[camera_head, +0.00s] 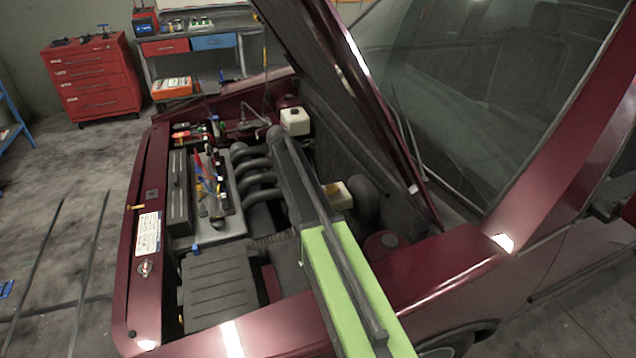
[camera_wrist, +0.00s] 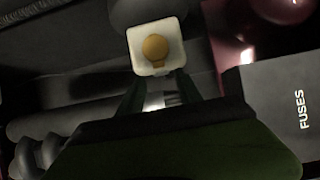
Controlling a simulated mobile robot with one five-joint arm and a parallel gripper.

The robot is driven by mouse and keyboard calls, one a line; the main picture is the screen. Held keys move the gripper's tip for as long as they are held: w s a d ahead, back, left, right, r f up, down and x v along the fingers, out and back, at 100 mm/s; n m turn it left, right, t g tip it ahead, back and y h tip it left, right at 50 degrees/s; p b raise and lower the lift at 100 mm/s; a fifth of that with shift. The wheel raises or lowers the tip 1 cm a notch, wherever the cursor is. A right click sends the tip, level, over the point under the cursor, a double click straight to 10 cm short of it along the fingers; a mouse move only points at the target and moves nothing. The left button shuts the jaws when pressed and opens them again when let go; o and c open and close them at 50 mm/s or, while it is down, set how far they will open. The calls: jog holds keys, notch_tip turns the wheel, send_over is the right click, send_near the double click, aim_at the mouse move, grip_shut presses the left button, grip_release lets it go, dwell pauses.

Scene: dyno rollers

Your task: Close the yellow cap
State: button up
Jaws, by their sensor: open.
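The yellow cap (camera_wrist: 155,47) is round with a small tab on its near side. It shows on top of a white, square reservoir (camera_wrist: 172,64) in the wrist view; I cannot tell whether it is fully seated. In the head view the reservoir (camera_head: 341,201) sits in the engine bay, partly hidden by my arm, and the cap (camera_head: 331,189) is small and brownish yellow. My gripper (camera_wrist: 157,88) is open, its two dark fingers apart at the near side of the reservoir. I see no finger on the cap. In the head view I cannot make out the fingertips.
The raised hood (camera_head: 345,85) leans over the bay's far side. A second white reservoir (camera_head: 295,122) stands farther back. A dark box marked FUSES (camera_wrist: 280,100) is at right in the wrist view. Engine pipes (camera_head: 255,170) and loose tools (camera_head: 207,180) lie left of my arm.

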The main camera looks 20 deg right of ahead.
jog(key=p+v, duration=1)
jog(key=v, duration=0.4)
jog(key=shift+p, duration=0.35)
jog(key=shift+r, duration=0.1)
jog(key=s+a+f+m+y, duration=0.1)
jog(key=s+a+m+y, duration=0.1)
jog(key=s+m, duration=0.4)
jog(key=s+a+f+m+y+b, duration=0.1)
jog(key=s+m, duration=0.5)
jog(key=s, duration=0.8)
jog(key=s+a+f+m+y+b, duration=0.1)
jog(key=s+a+f+m+y, duration=0.1)
jog(key=s+m, duration=0.4)
jog(key=shift+s+a+f+y, duration=0.4)
jog(key=shift+s+a+f, duration=0.3)
jog(key=shift+s+a, duration=1)
